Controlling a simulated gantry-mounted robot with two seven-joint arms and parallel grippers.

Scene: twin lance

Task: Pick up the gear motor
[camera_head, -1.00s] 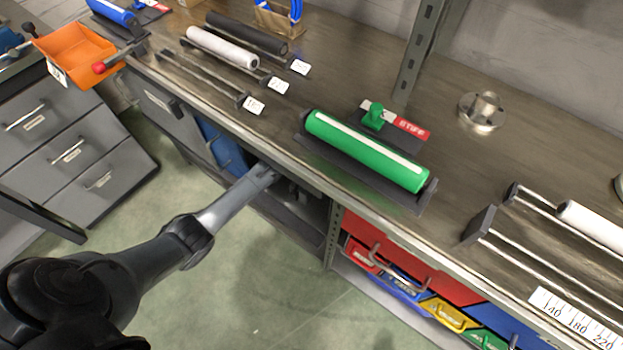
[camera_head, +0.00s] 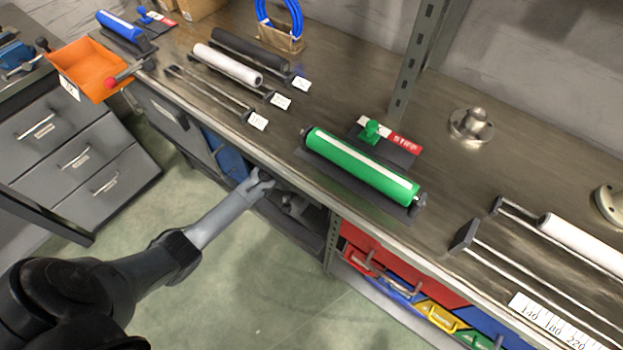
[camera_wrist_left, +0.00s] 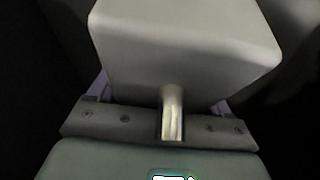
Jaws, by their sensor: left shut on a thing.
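My left gripper (camera_head: 262,183) is at the dark opening under the bench's front edge. In the left wrist view a grey block with rounded edges, taken to be the gear motor (camera_wrist_left: 185,40), fills the space ahead of the palm. A short shiny shaft (camera_wrist_left: 172,115) points from it toward the palm. Pale finger parts show at both sides of the block, and the gripper is shut on it. In the head view the gear motor cannot be made out clearly. My right gripper is in neither view.
The bench front edge (camera_head: 300,200) lies just above my left gripper. A green roller (camera_head: 362,165) lies on the bench top. Coloured drawers (camera_head: 420,290) are to the right under the bench. An orange tray (camera_head: 90,70) is at the upper left. Open floor lies in front.

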